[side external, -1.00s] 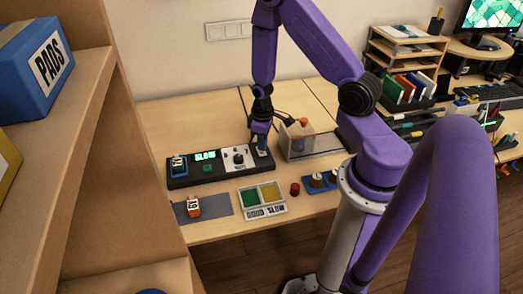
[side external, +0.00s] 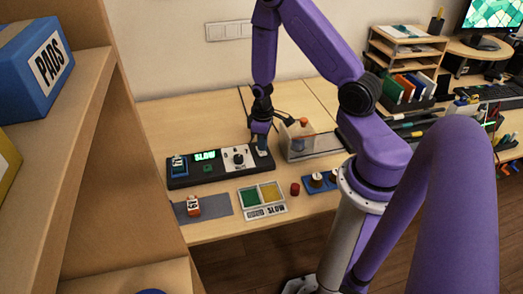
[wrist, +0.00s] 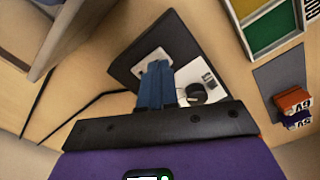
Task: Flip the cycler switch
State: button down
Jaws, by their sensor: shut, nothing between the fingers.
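The black tester box (side external: 210,171) lies on the table, with a green display reading SLOW, a white panel with a black knob (side external: 239,159), and a pale switch plate at its right end. My gripper (side external: 262,146) is over that right end, pointing down. In the wrist view my shut blue fingers (wrist: 156,85) are together with nothing between them, and their tips cover part of the pale switch plate (wrist: 155,58). The black knob shows beside them in the wrist view (wrist: 196,93). The switch lever is hidden, and I cannot tell whether the fingertips touch it.
An orange servo (side external: 193,206) lies on a grey mat (side external: 220,203). A tray with green and yellow bins (side external: 262,198) stands in front of the box. A red cap (side external: 295,188) and a blue holder (side external: 320,181) are nearer the front edge.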

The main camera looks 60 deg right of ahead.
aim_at(262, 153)
jog(key=shift+f, duration=0.95)
dwell(0.6)
jog(key=shift+r, duration=3.5)
